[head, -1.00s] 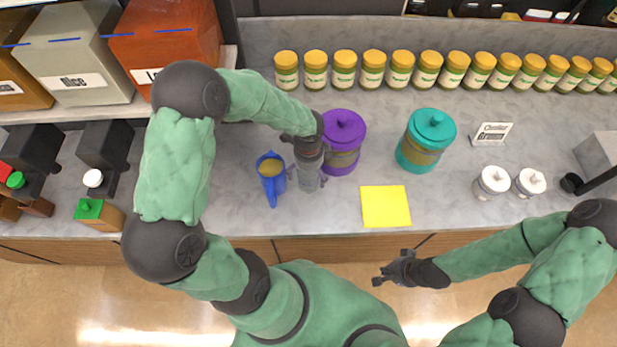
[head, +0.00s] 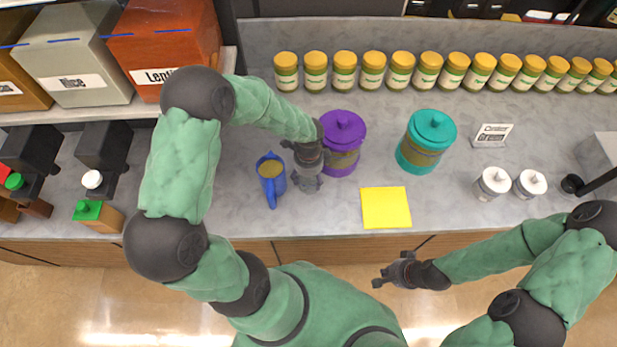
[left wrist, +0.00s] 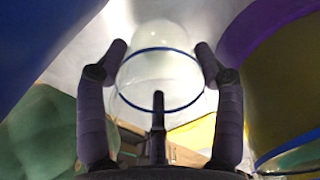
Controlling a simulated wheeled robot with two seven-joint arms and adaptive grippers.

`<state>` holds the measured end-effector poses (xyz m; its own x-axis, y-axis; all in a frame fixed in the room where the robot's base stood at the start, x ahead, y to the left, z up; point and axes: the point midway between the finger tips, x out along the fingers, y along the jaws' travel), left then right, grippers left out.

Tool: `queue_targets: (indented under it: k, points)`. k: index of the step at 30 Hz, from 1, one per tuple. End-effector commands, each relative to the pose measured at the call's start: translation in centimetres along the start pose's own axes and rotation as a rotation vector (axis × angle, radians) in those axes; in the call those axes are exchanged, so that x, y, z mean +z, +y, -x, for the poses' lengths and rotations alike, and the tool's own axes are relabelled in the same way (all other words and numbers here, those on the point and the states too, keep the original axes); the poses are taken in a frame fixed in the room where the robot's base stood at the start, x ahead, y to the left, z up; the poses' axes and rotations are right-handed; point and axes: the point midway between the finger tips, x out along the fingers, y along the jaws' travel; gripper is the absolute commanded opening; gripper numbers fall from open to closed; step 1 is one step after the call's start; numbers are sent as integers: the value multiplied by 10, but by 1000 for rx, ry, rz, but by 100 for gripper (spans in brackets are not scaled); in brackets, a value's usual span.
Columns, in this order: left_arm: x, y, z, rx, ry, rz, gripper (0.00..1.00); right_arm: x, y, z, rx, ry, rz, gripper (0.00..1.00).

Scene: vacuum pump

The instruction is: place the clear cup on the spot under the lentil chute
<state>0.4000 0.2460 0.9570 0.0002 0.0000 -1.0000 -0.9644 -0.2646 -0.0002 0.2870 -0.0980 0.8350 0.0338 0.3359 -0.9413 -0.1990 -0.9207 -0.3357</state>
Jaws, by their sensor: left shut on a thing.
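My left gripper (head: 306,182) is low over the counter, between the blue jug and the purple canister. In the left wrist view its fingers (left wrist: 160,85) are shut around a clear cup (left wrist: 160,65) with dark blue bands. In the head view the cup is hardly distinguishable beneath the gripper. The orange lentil bin (head: 165,45) stands on the shelf at the upper left, its label partly covered by my left arm. The lentil chute and the spot under it are hidden behind that arm. My right gripper (head: 390,275) is empty in front of the counter, its fingers apart.
A blue jug (head: 270,170) stands just left of my left gripper, and a purple canister (head: 343,130) close on its right. A teal canister (head: 430,135) and yellow square (head: 385,207) are further right. Black dispensers (head: 105,148) are at left. Several yellow-lidded jars (head: 373,70) line the back.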

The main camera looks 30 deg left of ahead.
Motion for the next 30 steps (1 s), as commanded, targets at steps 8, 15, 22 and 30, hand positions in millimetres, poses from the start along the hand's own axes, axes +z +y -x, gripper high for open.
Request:
queue_targets:
  k: [8, 15, 22, 30]
  points:
    - [0, -1, 12, -2, 0, 0, 30, 0, -1, 2, 0, 0, 0, 0]
    - [-4, 12, 48, -3, 1, -3, 30, 0, -2, 7, 0, 0, 0, 0]
    - [-17, 51, 98, -6, 2, -4, 30, 1, -5, 14, 0, 0, 0, 0]
    - [-34, 106, 119, -4, 2, -4, 30, 1, -6, 16, 0, 0, 0, 0]
